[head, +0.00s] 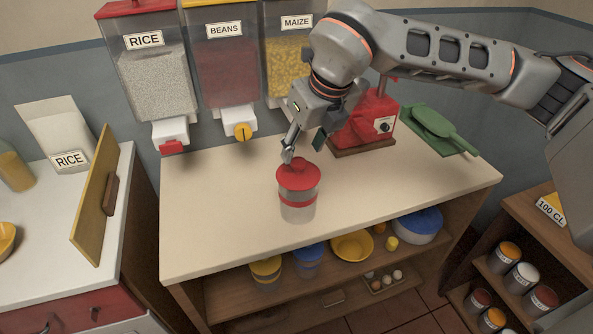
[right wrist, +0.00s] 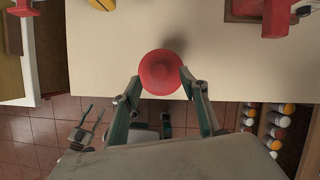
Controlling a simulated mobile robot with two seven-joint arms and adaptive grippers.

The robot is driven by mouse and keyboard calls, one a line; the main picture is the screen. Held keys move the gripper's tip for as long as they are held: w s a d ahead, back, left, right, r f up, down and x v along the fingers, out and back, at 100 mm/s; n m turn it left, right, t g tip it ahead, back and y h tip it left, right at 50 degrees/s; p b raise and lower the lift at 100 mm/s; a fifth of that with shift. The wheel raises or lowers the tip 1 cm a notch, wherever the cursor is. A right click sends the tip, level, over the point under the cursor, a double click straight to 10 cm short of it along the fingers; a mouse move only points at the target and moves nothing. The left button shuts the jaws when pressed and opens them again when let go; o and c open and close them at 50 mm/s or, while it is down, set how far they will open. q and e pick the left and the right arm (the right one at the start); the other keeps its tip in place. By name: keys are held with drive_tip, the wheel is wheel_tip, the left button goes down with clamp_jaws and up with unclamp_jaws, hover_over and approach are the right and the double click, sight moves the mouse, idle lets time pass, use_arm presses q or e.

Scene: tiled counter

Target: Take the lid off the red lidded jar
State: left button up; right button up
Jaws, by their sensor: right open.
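The red lidded jar (head: 298,207) stands upright on the cream counter, with a clear body and a red band. Its red lid (head: 296,174) with a round knob sits on top. My right gripper (head: 302,152) is open just above the lid. In the right wrist view its two fingers (right wrist: 160,78) are spread at the near left and right sides of the lid (right wrist: 160,70). I cannot tell whether they touch it. The jar's body is hidden under the lid there. My left gripper does not show in the head view.
Rice (head: 150,75), beans (head: 225,60) and maize (head: 288,52) dispensers hang behind the counter (head: 215,235). A red machine (head: 365,122) and a green scoop-like item (head: 432,125) stand at the back right. The counter around the jar is clear. Bowls and jars sit on the shelf below.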

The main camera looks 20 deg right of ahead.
sight(298, 160)
drive_tip(key=x, duration=0.5)
drive_tip(key=shift+w+a+f, duration=0.15)
drive_tip(key=shift+w+f, duration=0.05)
drive_tip(key=shift+f, duration=0.15)
drive_tip(key=c, duration=1)
